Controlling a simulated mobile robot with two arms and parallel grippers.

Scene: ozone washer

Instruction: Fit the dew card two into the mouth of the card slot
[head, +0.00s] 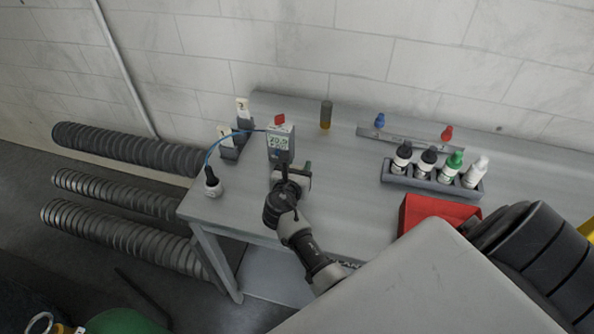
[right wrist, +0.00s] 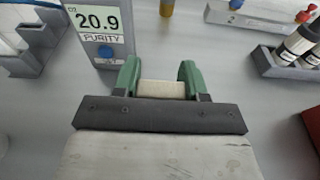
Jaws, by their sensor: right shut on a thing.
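My right gripper (head: 293,168) is over the table just in front of the purity meter. In the right wrist view its green fingers (right wrist: 160,80) are shut on a pale cream card-like piece (right wrist: 160,89). No number shows on the held piece, so I cannot tell that it is dew card two. Two numbered white cards, one at the front (head: 225,132) and one at the back (head: 243,106), stand in a grey stepped holder (head: 233,150) at the left. I cannot make out the mouth of the card slot. My left gripper is not in view.
An amber vial (head: 326,115) stands behind. A bottle rack (head: 430,183) and red bin (head: 436,211) stand right. The table's middle is clear.

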